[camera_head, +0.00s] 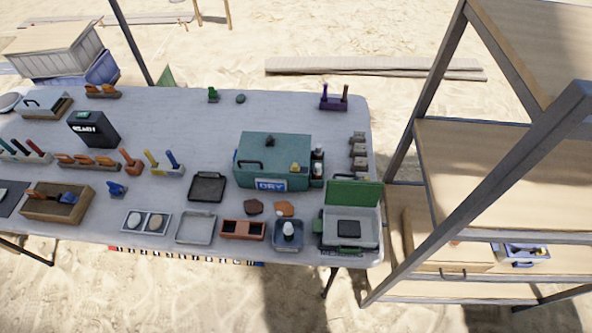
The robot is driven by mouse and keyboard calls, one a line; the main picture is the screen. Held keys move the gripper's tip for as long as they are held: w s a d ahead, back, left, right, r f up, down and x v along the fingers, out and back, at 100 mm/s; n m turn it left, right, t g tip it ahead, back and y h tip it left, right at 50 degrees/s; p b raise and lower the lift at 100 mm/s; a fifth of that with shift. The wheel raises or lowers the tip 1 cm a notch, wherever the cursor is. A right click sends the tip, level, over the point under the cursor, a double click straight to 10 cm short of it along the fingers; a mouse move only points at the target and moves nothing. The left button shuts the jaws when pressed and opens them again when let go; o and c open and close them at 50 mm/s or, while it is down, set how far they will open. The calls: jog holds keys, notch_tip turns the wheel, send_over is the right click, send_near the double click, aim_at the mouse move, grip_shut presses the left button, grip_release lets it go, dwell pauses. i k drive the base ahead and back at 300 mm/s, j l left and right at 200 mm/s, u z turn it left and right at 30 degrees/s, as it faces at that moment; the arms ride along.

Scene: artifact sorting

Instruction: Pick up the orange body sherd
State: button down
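An orange sherd (286,209) lies flat on the grey table (215,120), in front of the teal box marked DRY (262,160). A darker, red-brown sherd (254,207) lies just left of it, apart from it. The two are small in this view, so I cannot make out their exact shapes. My gripper is not in view.
Close around the sherds are a reddish two-compartment tray (230,236), a blue-grey tray with a bottle (277,245) and an open green-lidded case (330,238). A black tray (206,177) is left. A wooden shelf (500,160) stands right of the table.

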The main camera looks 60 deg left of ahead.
aim_at(284, 209)
jog(key=u, duration=2.65)
